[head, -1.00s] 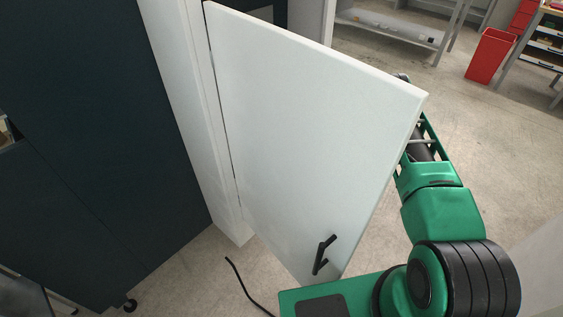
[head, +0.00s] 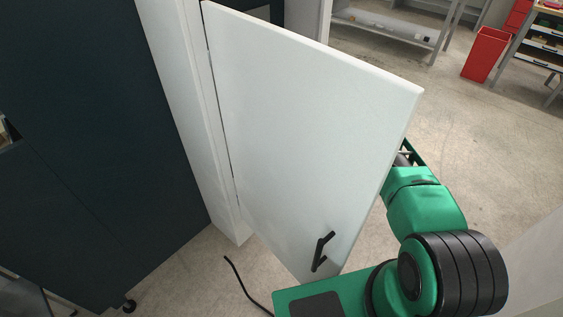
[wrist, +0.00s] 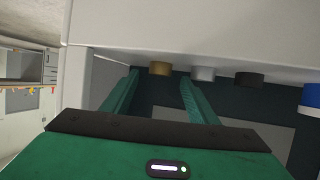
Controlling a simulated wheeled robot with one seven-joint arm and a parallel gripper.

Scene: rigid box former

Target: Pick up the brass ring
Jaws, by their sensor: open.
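The brass ring (wrist: 160,68) shows in the wrist view as a short gold-brown cylinder against the edge of a white surface. It is first from the left in a row of similar pieces. My gripper (wrist: 160,79) is open, with its two green fingers spread and nothing held. In the picture the brass ring lies between the two fingertips, a little beyond them; I cannot tell the exact gap in depth. In the head view the white door panel hides my gripper and the ring.
Right of the ring are a silver piece (wrist: 203,74), a black piece (wrist: 249,79) and a blue-and-white piece (wrist: 310,97). The white door (head: 300,130) with a black handle (head: 322,251) stands in front of my arm. A red bin (head: 486,54) is far off.

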